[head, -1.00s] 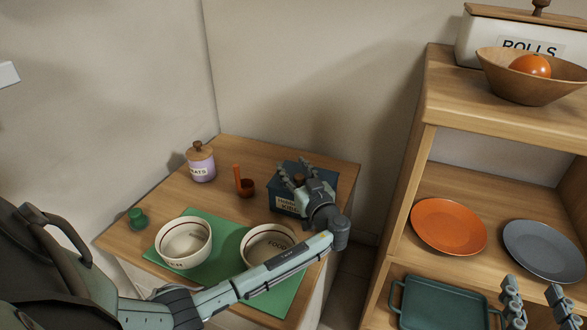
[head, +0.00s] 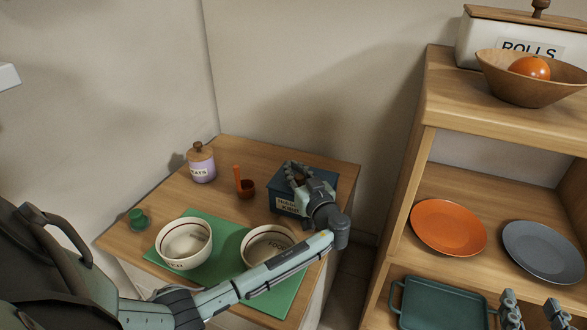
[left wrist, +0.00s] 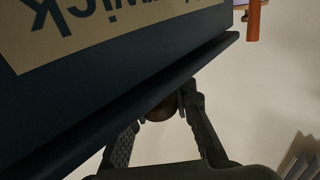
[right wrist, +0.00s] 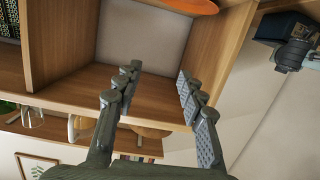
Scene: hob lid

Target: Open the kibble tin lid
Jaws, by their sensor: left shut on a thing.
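The kibble tin (head: 278,204) is a dark blue box with a cream label, standing at the back right of the low wooden table. It fills the upper left of the left wrist view (left wrist: 100,85). Its lid (head: 325,180) lies flat on top and looks closed. My left gripper (head: 297,176) is over the lid, shut on the round brown knob (left wrist: 160,108), which shows between its fingers in the left wrist view. The gripper hides most of the knob in the head view. My right gripper (right wrist: 158,80) is open and empty, by the shelf at the right.
On the table are a treats jar (head: 201,165), an orange-handled scoop (head: 244,187), a small green item (head: 138,219) and two bowls (head: 184,244) on a green mat (head: 215,262). A wooden shelf (head: 425,145) with plates and a green tray (head: 440,300) stands right.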

